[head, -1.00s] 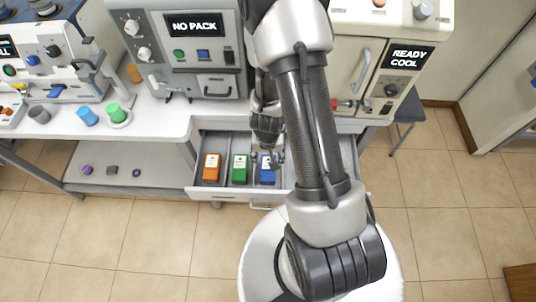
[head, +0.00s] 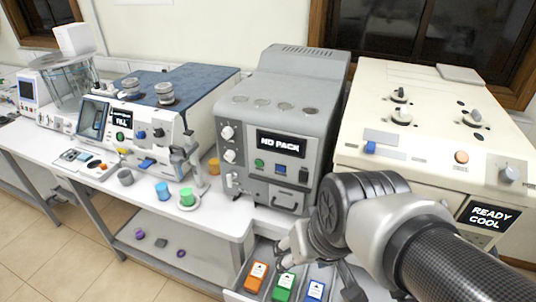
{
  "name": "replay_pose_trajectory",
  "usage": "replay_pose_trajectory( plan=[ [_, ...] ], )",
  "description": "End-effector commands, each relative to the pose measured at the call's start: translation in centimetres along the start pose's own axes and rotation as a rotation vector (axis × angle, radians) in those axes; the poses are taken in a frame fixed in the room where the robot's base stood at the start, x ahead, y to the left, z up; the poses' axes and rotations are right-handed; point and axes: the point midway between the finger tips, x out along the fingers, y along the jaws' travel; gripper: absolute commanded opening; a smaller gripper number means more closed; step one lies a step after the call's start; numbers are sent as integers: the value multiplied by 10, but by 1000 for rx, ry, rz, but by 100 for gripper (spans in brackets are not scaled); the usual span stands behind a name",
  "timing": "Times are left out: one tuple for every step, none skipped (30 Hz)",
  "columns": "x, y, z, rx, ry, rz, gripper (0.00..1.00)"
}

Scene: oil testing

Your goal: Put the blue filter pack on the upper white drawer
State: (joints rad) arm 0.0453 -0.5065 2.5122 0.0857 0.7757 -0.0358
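The blue filter pack (head: 314,291) stands in the open drawer (head: 238,294) under the bench, at the bottom of the head view. It is the rightmost of three packs, right of a green pack (head: 284,287) and an orange pack (head: 256,276). My arm comes in from the lower right and its wrist links hang over the drawer.
A grey machine (head: 290,110) reading "NO PACK" stands above the drawer. A cream machine (head: 420,120) reading "READY COOL" stands to its right. Blue (head: 163,191) and green (head: 187,197) cups and a grey cup (head: 125,177) stand on the bench (head: 215,215) at left.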

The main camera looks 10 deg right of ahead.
Motion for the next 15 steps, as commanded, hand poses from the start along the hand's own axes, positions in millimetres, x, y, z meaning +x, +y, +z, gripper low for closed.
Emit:
replay_pose_trajectory(
  plan=[
    [-15,0,8,-21,22,8,55],
    [-21,0,14,-31,27,15,55],
    [-27,1,20,-42,32,21,55],
    [-32,1,24,-50,36,27,55],
    [-35,2,28,-55,38,31,55],
    [-39,3,31,-60,42,36,55],
    [-40,4,34,-63,43,39,55],
    [-42,4,35,-65,44,42,55],
    [-43,4,37,-67,46,44,55],
    [-44,5,38,-68,45,45,55],
    [-44,5,38,-68,45,46,55],
    [-44,5,38,-68,45,46,55],
    [-44,5,38,-68,44,46,55],
    [-44,5,38,-68,44,46,55],
    [-44,5,38,-68,44,46,55]
  ],
)
